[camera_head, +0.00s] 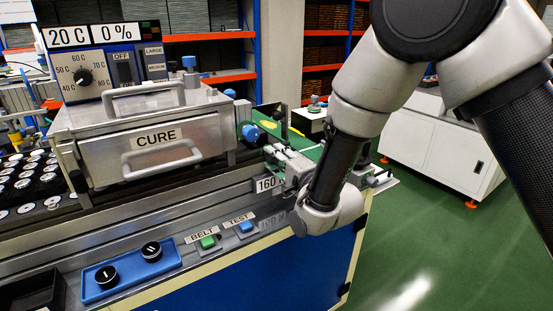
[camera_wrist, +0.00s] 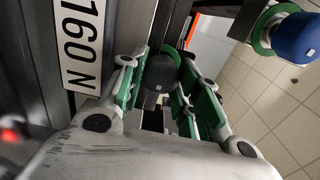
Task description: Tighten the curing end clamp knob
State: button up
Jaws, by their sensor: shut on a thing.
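In the wrist view my gripper (camera_wrist: 163,78) has its green-padded fingers on either side of a dark grey knob (camera_wrist: 158,74), shut on it. The fingers partly cover the knob. A blue knob with a green collar (camera_wrist: 297,38) stands apart from the fingers at the upper right. In the head view a blue knob (camera_head: 250,132) sits at the right end of the CURE box (camera_head: 157,150). My gripper (camera_head: 286,160) is lower right of that knob, near the 160 label, and my wrist hides much of it. I cannot tell which knob is the curing end clamp knob.
The 160 N label (camera_wrist: 80,45) is close beside the fingers. Green BELT (camera_head: 208,242) and blue TEST (camera_head: 246,226) buttons are on the front panel, left of my wrist. A blue tray (camera_head: 128,285) holds two black round parts. Open green floor lies at the right.

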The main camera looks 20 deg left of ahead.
jog(key=shift+d+f, duration=0.1)
jog(key=shift+f, duration=0.1)
jog(key=o, duration=1)
jog(key=shift+r, duration=0.15)
jog(key=shift+s+d, duration=0.1)
jog(key=shift+s, duration=0.05)
jog(key=v, duration=0.7)
jog(key=shift+s, duration=0.1)
